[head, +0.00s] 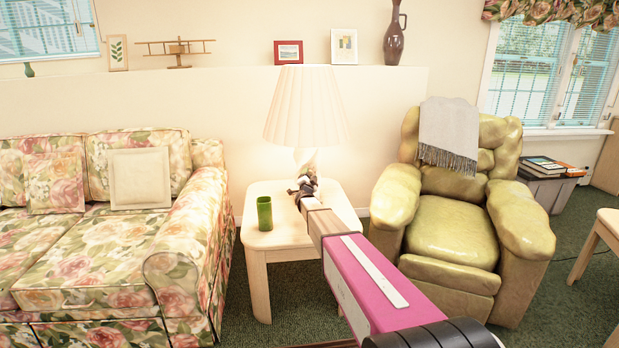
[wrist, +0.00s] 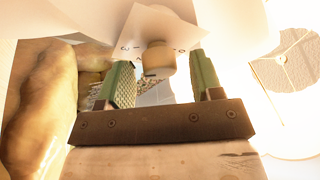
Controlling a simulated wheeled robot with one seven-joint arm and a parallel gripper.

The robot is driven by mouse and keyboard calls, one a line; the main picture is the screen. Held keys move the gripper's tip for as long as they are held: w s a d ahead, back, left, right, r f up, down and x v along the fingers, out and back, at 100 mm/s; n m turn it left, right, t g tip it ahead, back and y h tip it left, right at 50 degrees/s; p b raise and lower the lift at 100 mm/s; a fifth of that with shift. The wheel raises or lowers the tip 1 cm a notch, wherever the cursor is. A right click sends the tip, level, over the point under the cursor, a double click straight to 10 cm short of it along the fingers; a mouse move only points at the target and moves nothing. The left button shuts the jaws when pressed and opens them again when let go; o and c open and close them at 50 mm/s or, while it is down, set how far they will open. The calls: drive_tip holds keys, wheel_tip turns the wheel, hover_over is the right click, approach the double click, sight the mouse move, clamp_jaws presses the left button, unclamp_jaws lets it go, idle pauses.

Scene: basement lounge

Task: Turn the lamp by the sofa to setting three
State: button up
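The lamp (head: 306,108) has a pleated cream shade and stands on a pale side table (head: 283,238) between sofa and armchair. The wall behind it is bright. In the wrist view a tan round knob (wrist: 158,61) sticks out of a pale plate (wrist: 152,27) with small dark marks; one at the left looks like a 3. Which setting the knob points to is unclear. My gripper (head: 305,182) is at the lamp's base, partly hiding it. In the wrist view its green-padded fingers (wrist: 163,78) are open, one on each side of the knob, with gaps visible.
A green cup (head: 264,213) stands on the table, left of my arm. The floral sofa (head: 110,255) is at left, the yellow-green armchair (head: 452,232) close at right. In the wrist view a bright, washed-out round shape (wrist: 285,78) lies at right.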

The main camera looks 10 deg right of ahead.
drive_tip(key=v, duration=1)
drive_tip(key=shift+s+f, duration=0.15)
drive_tip(key=shift+s, duration=0.25)
drive_tip(key=shift+a, duration=0.15)
drive_tip(key=s+a+f+n+g+y, duration=0.1)
drive_tip(key=s+f+n+g+y, duration=0.4)
drive_tip(key=s, duration=0.6)
drive_tip(key=s+f+n+g+y, duration=0.2)
drive_tip(key=s+f+n+g, duration=0.3)
drive_tip(key=s, duration=0.7)
drive_tip(key=s+d+n+g, duration=0.1)
drive_tip(key=s+g, duration=0.4)
drive_tip(key=s, duration=0.7)
drive_tip(key=s+d+n+g+h, duration=0.1)
drive_tip(key=s+g, duration=0.4)
drive_tip(key=s, duration=0.6)
drive_tip(key=shift+s+d+f+n, duration=0.4)
drive_tip(key=shift+d+n, duration=0.4)
drive_tip(key=shift+d, duration=0.3)
